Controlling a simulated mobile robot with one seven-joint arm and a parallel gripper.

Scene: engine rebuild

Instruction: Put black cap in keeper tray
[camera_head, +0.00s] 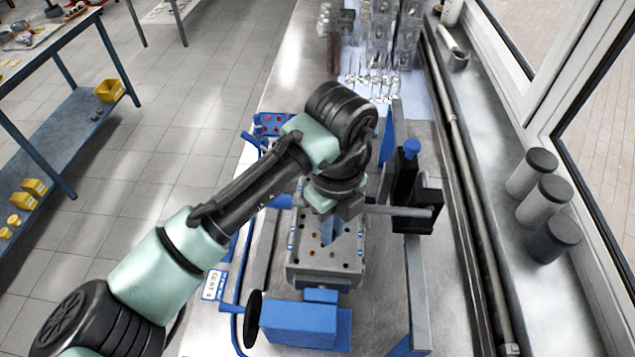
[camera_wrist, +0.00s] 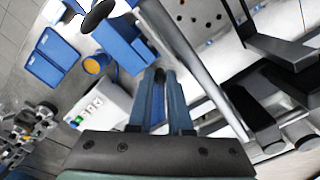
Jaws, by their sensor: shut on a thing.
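My gripper (camera_head: 328,230) hangs over the grey engine head on the bench in the head view. In the wrist view its two blue-grey fingers (camera_wrist: 165,80) are close together, shut on a small dark piece (camera_wrist: 160,74) at the tips. This looks like the black cap, mostly hidden by the fingers; the head view does not show it clearly. Two blue trays (camera_wrist: 56,55) show at upper left in the wrist view.
The engine head (camera_head: 325,275) sits below my gripper, with a blue clamp (camera_head: 300,322) in front. A black and blue upright fixture with a grey bar (camera_head: 412,195) stands close to the right. Valves and clear boxes (camera_head: 375,60) fill the back. Dark-lidded canisters (camera_head: 545,200) line the sill.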

